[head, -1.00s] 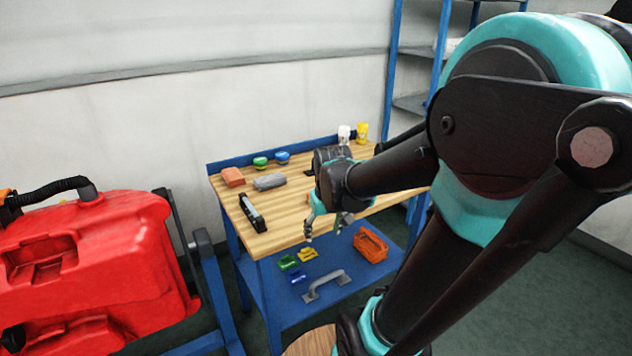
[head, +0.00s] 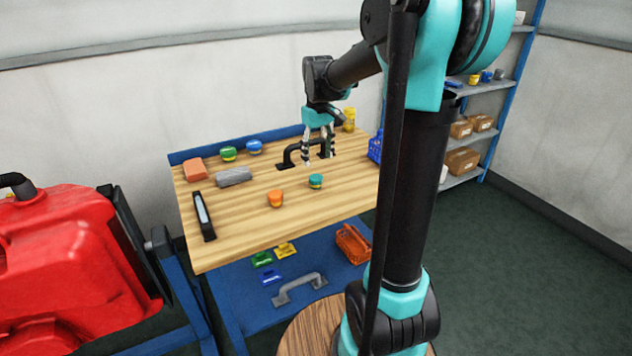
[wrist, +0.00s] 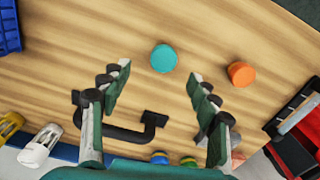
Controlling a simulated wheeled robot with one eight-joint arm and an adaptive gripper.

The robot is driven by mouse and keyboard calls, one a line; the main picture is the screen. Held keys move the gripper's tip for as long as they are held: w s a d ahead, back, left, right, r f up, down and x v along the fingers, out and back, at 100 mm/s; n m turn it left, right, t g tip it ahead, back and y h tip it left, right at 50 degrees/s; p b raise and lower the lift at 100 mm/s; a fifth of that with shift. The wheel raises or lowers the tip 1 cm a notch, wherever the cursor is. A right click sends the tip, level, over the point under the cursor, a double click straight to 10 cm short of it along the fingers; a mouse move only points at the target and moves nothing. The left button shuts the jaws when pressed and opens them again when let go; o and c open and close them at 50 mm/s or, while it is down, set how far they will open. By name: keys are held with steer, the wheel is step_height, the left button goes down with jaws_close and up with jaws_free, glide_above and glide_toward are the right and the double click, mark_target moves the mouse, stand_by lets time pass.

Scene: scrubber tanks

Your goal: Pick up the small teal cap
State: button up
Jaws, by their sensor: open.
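The small teal cap (head: 316,181) stands on the wooden workbench top (head: 245,235), toward its front right in the head view. In the wrist view the teal cap (wrist: 163,58) lies ahead of my gripper, between the lines of the two fingers and a little beyond their tips. My gripper (head: 319,160) is open and empty, pointing down above the bench, behind the cap in the head view. The fingers (wrist: 158,80) are wide apart in the wrist view. Nothing touches the cap.
An orange cap (head: 275,198) stands left of the teal one. A black handle (head: 297,152) is fixed to the bench beneath my gripper. A blue basket (head: 376,147) stands right.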

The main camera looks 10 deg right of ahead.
mark_target(316, 176)
steer(key=f, duration=0.9)
steer(key=shift+s+a, duration=0.1)
steer(key=shift+a, duration=0.25)
steer(key=shift+c, duration=0.4)
steer(key=c, duration=1)
